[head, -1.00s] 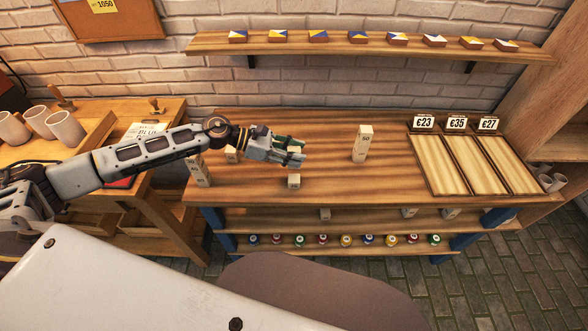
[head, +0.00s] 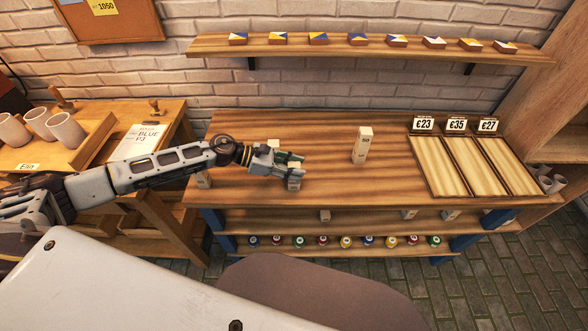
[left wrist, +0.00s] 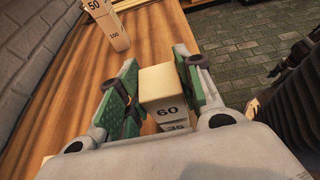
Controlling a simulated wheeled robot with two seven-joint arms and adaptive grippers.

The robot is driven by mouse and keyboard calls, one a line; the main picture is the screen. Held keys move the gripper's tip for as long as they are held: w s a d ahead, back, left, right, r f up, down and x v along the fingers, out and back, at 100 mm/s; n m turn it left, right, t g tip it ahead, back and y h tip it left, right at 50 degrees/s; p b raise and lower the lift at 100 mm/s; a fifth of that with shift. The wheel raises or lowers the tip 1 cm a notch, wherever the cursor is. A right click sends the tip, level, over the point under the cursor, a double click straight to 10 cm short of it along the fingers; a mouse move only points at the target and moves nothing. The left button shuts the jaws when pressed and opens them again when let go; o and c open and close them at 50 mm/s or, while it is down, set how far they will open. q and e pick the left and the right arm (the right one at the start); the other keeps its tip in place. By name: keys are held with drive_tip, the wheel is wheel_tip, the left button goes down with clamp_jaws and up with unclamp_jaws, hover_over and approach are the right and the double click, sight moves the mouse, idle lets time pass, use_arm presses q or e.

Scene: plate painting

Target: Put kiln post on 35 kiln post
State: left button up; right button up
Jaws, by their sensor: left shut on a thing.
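My left gripper (head: 291,168) is low over the front of the workbench, with its green-padded fingers shut on a pale post marked 60 (left wrist: 162,85), seen between them in the left wrist view. Just below the 60, a marking 35 (left wrist: 176,127) partly shows, cut off by the gripper body. In the head view a small pale post (head: 294,185) stands under the fingers. It seems to be the 35 post, with the 60 post right above it. Whether the two touch is not clear. My right gripper is not in view.
A tall pale stack marked 50 over 100 (head: 362,146) stands to the right. Other posts (head: 203,181) are partly hidden by my left arm. Wooden panels with price signs (head: 457,124) lie at the right. The bench between is clear.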

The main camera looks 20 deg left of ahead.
use_arm(q)
drive_tip(key=shift+f, duration=0.4)
drive_tip(key=o, duration=0.7)
drive_tip(key=shift+f, duration=0.15)
drive_tip(key=o, duration=0.4)
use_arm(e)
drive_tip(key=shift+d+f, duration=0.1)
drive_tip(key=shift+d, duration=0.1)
use_arm(q)
drive_tip(key=shift+r, duration=0.2)
